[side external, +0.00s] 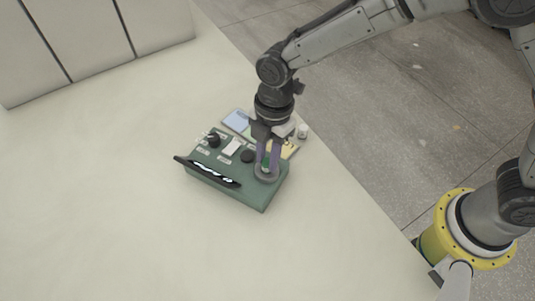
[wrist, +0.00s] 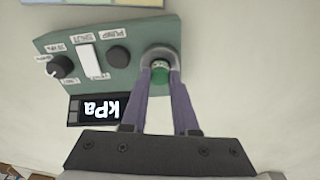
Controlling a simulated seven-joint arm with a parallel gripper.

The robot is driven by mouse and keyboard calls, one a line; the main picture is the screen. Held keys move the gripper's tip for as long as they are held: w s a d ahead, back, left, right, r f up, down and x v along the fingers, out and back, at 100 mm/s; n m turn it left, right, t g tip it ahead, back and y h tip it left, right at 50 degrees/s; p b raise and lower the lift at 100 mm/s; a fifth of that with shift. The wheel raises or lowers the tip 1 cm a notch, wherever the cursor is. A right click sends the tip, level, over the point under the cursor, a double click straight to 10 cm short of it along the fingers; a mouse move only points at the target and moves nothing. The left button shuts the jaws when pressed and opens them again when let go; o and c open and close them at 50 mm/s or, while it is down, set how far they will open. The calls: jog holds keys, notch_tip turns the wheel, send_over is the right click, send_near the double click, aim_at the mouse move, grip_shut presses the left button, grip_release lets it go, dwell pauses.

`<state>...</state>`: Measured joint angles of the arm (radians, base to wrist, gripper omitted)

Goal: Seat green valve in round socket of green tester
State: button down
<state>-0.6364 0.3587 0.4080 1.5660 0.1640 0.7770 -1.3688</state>
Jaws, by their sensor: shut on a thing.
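The green tester (side external: 245,193) is a box on the table with a knob, a white switch, a black button and a tilted dark display; in the wrist view the tester (wrist: 120,74) display reads kPa. Its round grey socket (side external: 267,179) is a raised ring at the right end, also in the wrist view (wrist: 156,51). My gripper (wrist: 160,72) points down over the socket, fingers shut on the green valve (wrist: 160,69). The valve sits between the fingertips at the ring; the fingers partly hide it, and I cannot tell how deep it is.
Behind the tester lies a tray or mat with coloured areas, one blue (side external: 236,120) and one yellow (side external: 289,150). A small white object (side external: 302,131) stands at its right. Grey panels (side external: 90,35) stand at the back left. The table in front and left is clear.

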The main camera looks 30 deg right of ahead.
jog(key=c, duration=0.7)
grip_release()
jog(key=shift+f, duration=0.15)
jog(key=shift+w+d+r, duration=0.1)
jog(key=shift+d+r, duration=0.15)
jog(key=shift+r, duration=1.8)
jog(key=shift+w+d+r, duration=0.1)
jog(key=shift+d+r, duration=0.1)
jog(key=shift+r, duration=1.85)
jog(key=shift+d+r, duration=0.25)
jog(key=shift+r, duration=1.8)
jog(key=shift+d+r, duration=0.1)
